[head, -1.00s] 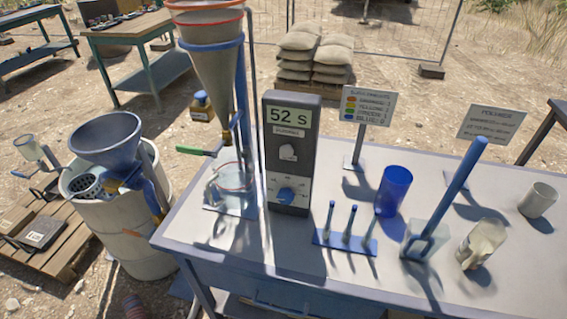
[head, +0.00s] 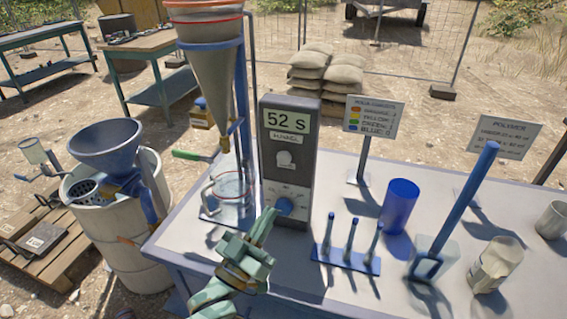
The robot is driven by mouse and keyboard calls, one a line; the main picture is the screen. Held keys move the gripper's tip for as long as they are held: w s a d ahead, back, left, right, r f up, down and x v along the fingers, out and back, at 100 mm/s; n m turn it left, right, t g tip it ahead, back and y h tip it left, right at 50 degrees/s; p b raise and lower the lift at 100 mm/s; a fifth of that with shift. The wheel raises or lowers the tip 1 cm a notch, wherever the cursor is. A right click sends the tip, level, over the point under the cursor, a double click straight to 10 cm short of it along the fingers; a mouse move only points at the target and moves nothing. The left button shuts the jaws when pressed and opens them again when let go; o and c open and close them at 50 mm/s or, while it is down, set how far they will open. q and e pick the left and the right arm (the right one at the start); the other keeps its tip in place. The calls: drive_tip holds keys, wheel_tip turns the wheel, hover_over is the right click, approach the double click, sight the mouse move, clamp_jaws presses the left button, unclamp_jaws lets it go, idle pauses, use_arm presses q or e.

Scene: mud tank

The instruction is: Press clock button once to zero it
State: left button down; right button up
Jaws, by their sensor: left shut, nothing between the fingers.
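The clock (head: 288,240) is a tall dark grey box standing upright on the table. Its display (head: 287,122) reads "52 S", with a small label under it. Below the label is a pale round button (head: 285,159). Lower down, a blue knob (head: 284,206) sits on a white dial plate. My left gripper (head: 271,214) is green, shut and empty, with its tips just left of and below the blue knob. I cannot tell whether they touch the clock. The pale button is clear of the gripper. My right gripper is not in view.
A large funnel (head: 214,80) on a blue stand is left of the clock, above a clear jug (head: 230,190). A green-handled valve (head: 190,155) sticks out left. Right are a blue rack (head: 345,260), a blue cup (head: 399,206) and a sign (head: 374,117).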

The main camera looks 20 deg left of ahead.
sight(284, 158)
use_arm(q)
drive_tip(key=r+t, duration=0.1)
drive_tip(key=r+n+t+h, duration=0.1)
drive_tip(key=r, duration=0.1)
drive_tip(key=r+t, duration=0.1)
drive_tip(key=r, duration=0.1)
drive_tip(key=shift+s+a+r+h, duration=0.15)
drive_tip(key=shift+s+a+h, duration=0.05)
drive_tip(key=shift+s+h, duration=0.2)
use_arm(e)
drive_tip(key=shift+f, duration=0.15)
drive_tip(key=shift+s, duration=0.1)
